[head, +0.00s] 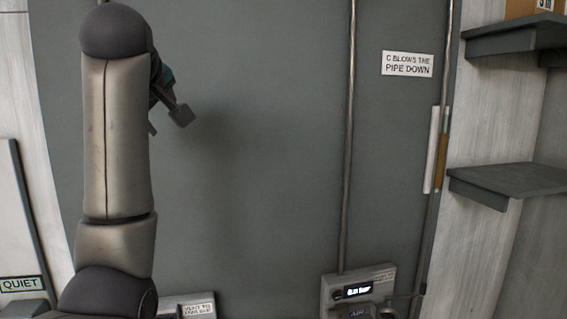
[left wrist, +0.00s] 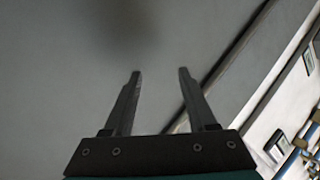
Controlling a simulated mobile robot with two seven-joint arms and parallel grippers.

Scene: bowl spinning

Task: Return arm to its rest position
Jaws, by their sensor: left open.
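My left arm (head: 116,140) stands raised at the left of the head view. Its gripper (head: 170,122) shows partly behind the arm, in front of the grey wall panel (head: 270,150). In the left wrist view the two fingers of the left gripper (left wrist: 158,75) are spread apart with nothing between them. My right gripper is in neither view. No bowl is in view.
A vertical pipe (head: 347,140) runs down the panel to a grey box (head: 358,290) with a small display. Two dark shelves, an upper one (head: 512,40) and a lower one (head: 510,181), jut out at the right. A sign (head: 407,64) is on the panel.

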